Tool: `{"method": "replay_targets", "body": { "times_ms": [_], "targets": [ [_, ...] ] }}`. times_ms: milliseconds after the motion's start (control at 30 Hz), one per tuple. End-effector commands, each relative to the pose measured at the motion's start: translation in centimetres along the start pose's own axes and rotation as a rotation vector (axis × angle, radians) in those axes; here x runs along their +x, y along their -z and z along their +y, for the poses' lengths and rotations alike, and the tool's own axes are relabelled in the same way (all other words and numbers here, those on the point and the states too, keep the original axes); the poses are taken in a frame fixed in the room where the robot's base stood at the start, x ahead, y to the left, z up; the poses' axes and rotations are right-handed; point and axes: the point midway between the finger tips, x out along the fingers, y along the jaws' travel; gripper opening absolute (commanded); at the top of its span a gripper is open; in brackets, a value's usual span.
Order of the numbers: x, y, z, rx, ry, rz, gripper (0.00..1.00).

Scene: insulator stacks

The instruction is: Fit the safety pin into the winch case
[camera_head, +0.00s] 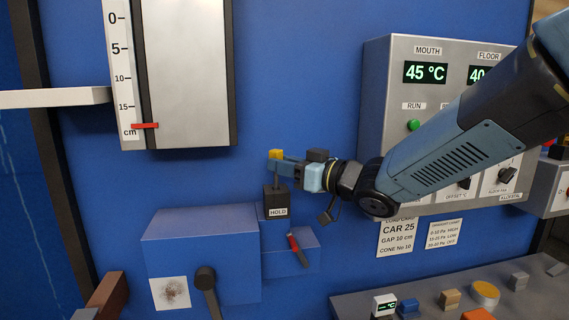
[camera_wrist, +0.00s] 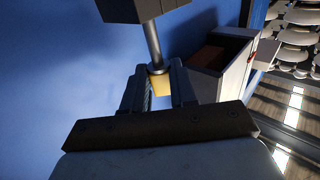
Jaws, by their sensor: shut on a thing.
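The safety pin has a yellow head (camera_head: 275,154) and a thin metal shaft. My gripper (camera_head: 280,164) is shut on it near the head. In the wrist view, the yellow head (camera_wrist: 160,83) sits between the two fingers, and the shaft runs up to a dark block. That block, labelled HOLD (camera_head: 276,204), is directly below the pin in the head view. The shaft meets its top; I cannot tell how deep it goes. What seems to be the winch case is the blue box (camera_head: 200,245) at lower left, with a dark crank handle (camera_head: 206,280). No pin hole is discernible.
A red-handled lever (camera_head: 294,243) sits on a smaller blue box right of the case. A grey control box (camera_head: 385,115) stands right, behind my arm. A scale panel (camera_head: 185,70) hangs upper left. A bench with several small blocks (camera_head: 450,298) lies lower right.

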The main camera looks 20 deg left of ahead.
Motion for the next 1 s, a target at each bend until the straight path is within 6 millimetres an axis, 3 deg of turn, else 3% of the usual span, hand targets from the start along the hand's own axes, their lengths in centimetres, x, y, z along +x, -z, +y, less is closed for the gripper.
{"method": "replay_targets", "body": {
  "times_ms": [1000],
  "targets": [
    [-0.1, -2.1, 0.0, 0.001, 0.000, 0.000, 0.00]
  ]
}}
